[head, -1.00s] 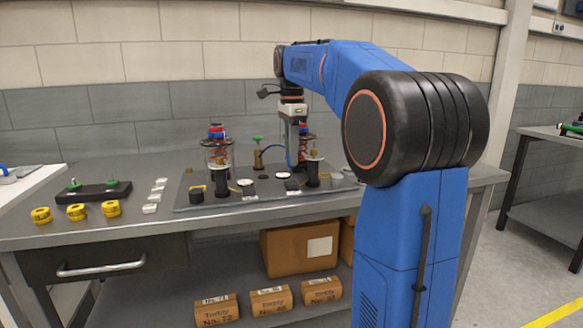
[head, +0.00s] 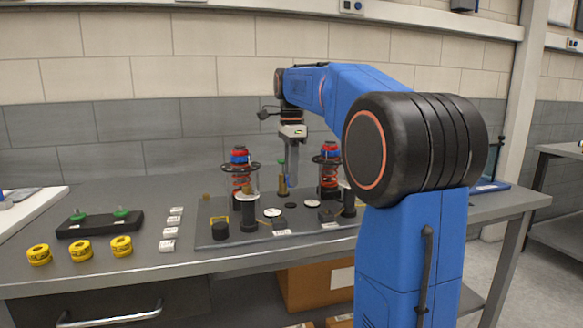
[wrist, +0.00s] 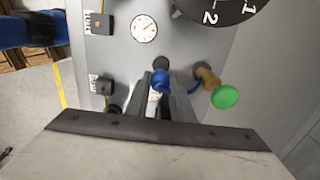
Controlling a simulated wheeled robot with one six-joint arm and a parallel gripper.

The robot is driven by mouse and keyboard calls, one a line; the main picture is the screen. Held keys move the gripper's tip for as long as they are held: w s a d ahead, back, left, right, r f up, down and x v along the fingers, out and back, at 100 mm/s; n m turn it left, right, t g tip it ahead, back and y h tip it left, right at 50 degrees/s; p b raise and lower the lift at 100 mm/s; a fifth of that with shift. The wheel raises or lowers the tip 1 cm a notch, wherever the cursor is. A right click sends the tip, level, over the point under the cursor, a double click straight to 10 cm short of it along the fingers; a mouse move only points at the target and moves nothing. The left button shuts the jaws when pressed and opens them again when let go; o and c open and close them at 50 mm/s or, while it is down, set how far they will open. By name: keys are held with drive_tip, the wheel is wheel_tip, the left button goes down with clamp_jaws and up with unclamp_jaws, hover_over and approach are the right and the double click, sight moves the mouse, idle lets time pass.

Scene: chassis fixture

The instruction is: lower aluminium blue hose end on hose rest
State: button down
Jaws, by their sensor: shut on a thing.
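My gripper (head: 291,184) is above the grey fixture plate (head: 225,240), fingers pointing down, shut on the blue hose end. The blue hose end (wrist: 160,79) shows between the fingers (wrist: 163,97) in the wrist view; in the head view only a little blue shows by the fingertips. A brass fitting (wrist: 207,77) with a green knob (wrist: 225,97) stands just right of the fingers in the wrist view. A small dark round piece (wrist: 161,63) lies just beyond the hose end; I cannot tell whether it is the hose rest, or whether they touch.
Two red-and-blue spring units (head: 240,172) (head: 329,168) stand on the plate either side of my gripper. Black posts (head: 249,213) (head: 348,200) stand in front. A numbered black dial (wrist: 215,8) is at the wrist view's top. Yellow rings (head: 80,250) lie at left.

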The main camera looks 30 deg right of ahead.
drive_tip(key=shift+w+f, duration=0.15)
drive_tip(key=shift+f, duration=0.05)
drive_tip(key=shift+a+f, duration=0.1)
drive_tip(key=shift+f, duration=1.6)
drive_tip(key=shift+f, duration=0.2)
drive_tip(key=shift+f, duration=0.6)
drive_tip(key=shift+f, duration=0.25)
drive_tip(key=c, duration=1.5)
unclamp_jaws()
drive_tip(key=shift+o, duration=0.2)
drive_tip(key=shift+r, duration=0.1)
drive_tip(key=shift+r, duration=3.45)
